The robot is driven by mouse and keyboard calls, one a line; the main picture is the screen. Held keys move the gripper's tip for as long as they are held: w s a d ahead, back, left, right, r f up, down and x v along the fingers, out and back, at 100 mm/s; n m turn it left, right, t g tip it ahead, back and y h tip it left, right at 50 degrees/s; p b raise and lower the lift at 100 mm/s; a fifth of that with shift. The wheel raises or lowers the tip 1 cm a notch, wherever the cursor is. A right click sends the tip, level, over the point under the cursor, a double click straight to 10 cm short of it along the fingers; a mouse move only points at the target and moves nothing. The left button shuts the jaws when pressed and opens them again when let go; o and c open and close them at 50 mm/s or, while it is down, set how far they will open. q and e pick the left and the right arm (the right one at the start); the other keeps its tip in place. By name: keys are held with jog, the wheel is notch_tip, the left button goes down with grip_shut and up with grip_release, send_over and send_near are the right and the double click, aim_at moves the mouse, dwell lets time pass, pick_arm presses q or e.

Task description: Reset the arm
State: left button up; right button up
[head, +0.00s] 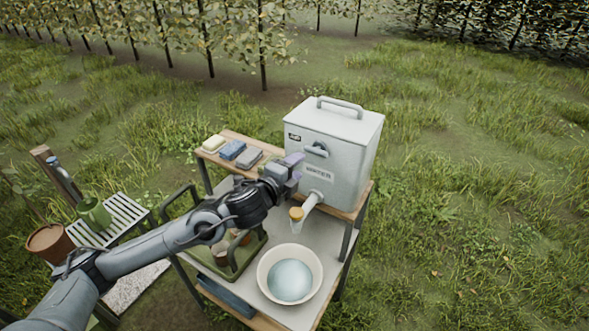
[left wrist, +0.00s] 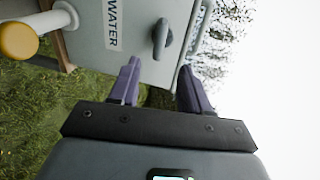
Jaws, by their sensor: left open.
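My left arm (head: 160,247) reaches in from the lower left of the head view. My left gripper (head: 297,166) is in front of the grey water dispenser (head: 345,152). In the left wrist view its two purple fingers (left wrist: 160,85) are apart with nothing between them. The dispenser's dark lever (left wrist: 160,38) and its WATER label show beyond the fingers. It cannot be told whether the fingers touch the dispenser. My right gripper is not in view.
A spout with a yellow-orange cap (head: 296,214) sits above a white basin (head: 263,270) holding water. Folded cloths (head: 233,150) lie on the cart's upper shelf. A green-framed tray (head: 233,270) is under my arm. A slatted stand (head: 120,212) with a green can is at left.

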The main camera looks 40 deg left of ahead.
pick_arm(q)
jog(key=shift+f, duration=0.1)
dwell(0.3)
jog(key=s+d+f+n+g+h, duration=0.1)
jog(key=s+d+f+n+g, duration=0.1)
jog(key=s+d+f, duration=0.5)
jog(key=s+d+f+n+g+h, duration=0.15)
jog(key=s+f, duration=0.25)
jog(key=f, duration=0.6)
jog(key=s+d+f+n+g+h, duration=0.1)
jog(key=s+d+f+n+g, duration=0.15)
jog(key=s+d+f, duration=0.45)
jog(key=s+d+f+n+g, duration=0.1)
jog(key=s+n+g, duration=0.25)
jog(key=s, duration=0.25)
jog(key=s+d+f+n+g, duration=0.2)
jog(key=s+n+g, duration=0.15)
jog(key=s, duration=0.25)
notch_tip(320, 180, up, 13)
jog(key=t+p, duration=0.1)
jog(key=p, duration=1.1)
jog(key=shift+w+f+n, duration=0.15)
jog(key=shift+f+n, duration=0.05)
jog(key=shift+n, duration=0.1)
jog(key=shift+a, duration=0.1)
